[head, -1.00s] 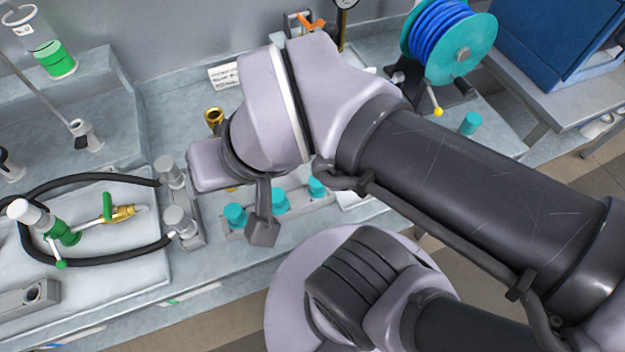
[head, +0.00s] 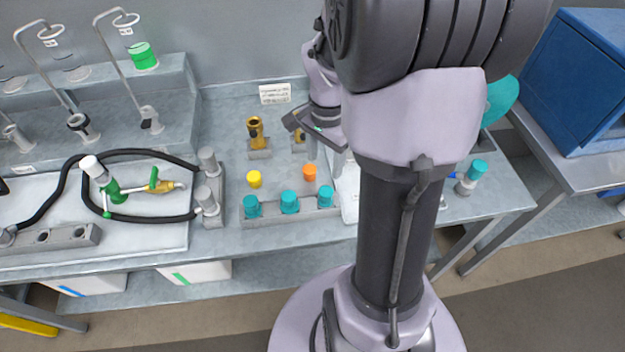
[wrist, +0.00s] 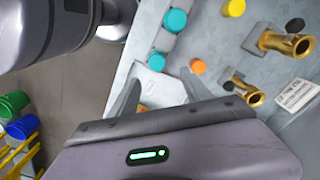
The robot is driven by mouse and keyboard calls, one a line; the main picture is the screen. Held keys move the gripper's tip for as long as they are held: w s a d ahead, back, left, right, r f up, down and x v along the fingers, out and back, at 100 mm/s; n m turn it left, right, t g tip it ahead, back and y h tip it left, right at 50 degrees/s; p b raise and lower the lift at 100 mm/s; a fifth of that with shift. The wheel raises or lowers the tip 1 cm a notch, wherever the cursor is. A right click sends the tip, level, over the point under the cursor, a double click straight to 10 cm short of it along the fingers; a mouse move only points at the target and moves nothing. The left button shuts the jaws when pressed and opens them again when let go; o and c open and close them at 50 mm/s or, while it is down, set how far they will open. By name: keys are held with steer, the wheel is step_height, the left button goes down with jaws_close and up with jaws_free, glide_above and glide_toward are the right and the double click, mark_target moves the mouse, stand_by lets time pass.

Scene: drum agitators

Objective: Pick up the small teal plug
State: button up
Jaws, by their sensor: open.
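Three teal plugs stand in a row in a grey rack (head: 300,217): a left one (head: 251,206), a middle one (head: 289,202) and a right one (head: 325,196). Another teal-topped piece (head: 477,170) stands at the right end of the bench.
A yellow plug (head: 254,179) and an orange plug (head: 310,172) stand behind the rack. A brass fitting (head: 255,130) is farther back. A black hose (head: 150,153) loops at the left. A blue cabinet (head: 575,80) stands at the right.

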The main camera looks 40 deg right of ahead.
mark_target(326, 191)
step_height(326, 191, down, 8)
steer(key=shift+b, duration=1.25)
steer(key=f, duration=0.1)
steer(key=f+b, duration=0.1)
steer(key=f, duration=0.1)
steer(key=s+f+b, duration=0.1)
steer(key=f, duration=0.1)
steer(key=shift+f, duration=0.1)
jaws_close()
